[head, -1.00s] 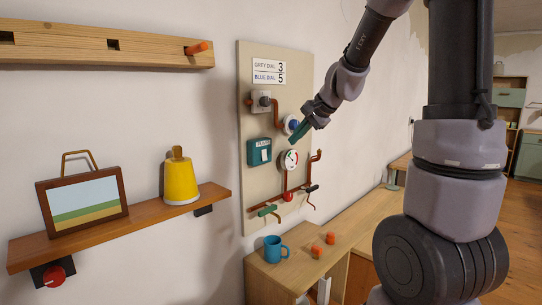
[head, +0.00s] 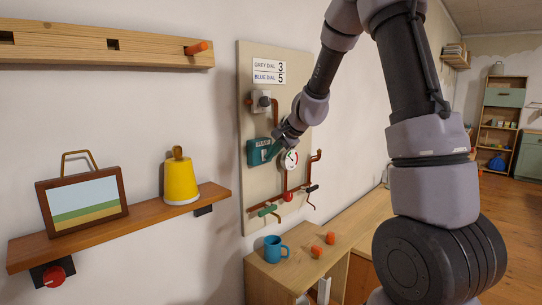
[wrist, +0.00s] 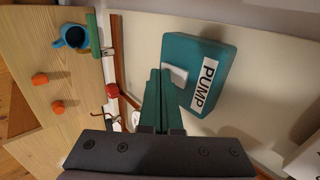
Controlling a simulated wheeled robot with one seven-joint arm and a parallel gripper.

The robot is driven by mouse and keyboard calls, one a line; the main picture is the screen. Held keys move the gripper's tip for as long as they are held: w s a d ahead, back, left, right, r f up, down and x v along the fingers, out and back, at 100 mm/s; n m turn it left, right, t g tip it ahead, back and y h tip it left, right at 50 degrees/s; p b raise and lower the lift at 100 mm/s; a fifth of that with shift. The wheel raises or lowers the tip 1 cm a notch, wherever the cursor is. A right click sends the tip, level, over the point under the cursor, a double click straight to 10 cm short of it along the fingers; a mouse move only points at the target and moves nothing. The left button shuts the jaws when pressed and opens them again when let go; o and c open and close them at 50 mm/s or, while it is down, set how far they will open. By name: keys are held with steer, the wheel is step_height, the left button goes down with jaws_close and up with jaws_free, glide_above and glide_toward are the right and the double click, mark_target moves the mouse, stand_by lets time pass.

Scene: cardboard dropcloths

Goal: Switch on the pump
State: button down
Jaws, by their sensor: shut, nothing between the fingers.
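The teal pump box (head: 253,154) is fixed to the pale board (head: 254,222) on the wall. In the wrist view the pump box (wrist: 207,52) shows a "PUMP" label and a white switch (wrist: 178,72). My gripper (head: 269,156) is shut and empty, its green fingers pointing at the box. In the wrist view the tips of my gripper (wrist: 160,72) are right beside the switch; I cannot tell whether they touch it. In the head view my fingers hide the switch, so its position is unclear there.
A sign (head: 268,72) reads grey dial 3, blue dial 5. A grey dial (head: 264,101), a gauge (head: 290,159) and pipes with valve handles surround the box. Below are a blue mug (head: 274,249) and orange pieces (head: 316,250). A shelf (head: 120,228) holds a picture and yellow bell-shaped object.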

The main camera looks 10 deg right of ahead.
steer(key=shift+w+a, duration=0.1)
stand_by(0.3)
steer(key=shift+r, duration=0.1)
steer(key=shift+r, duration=0.7)
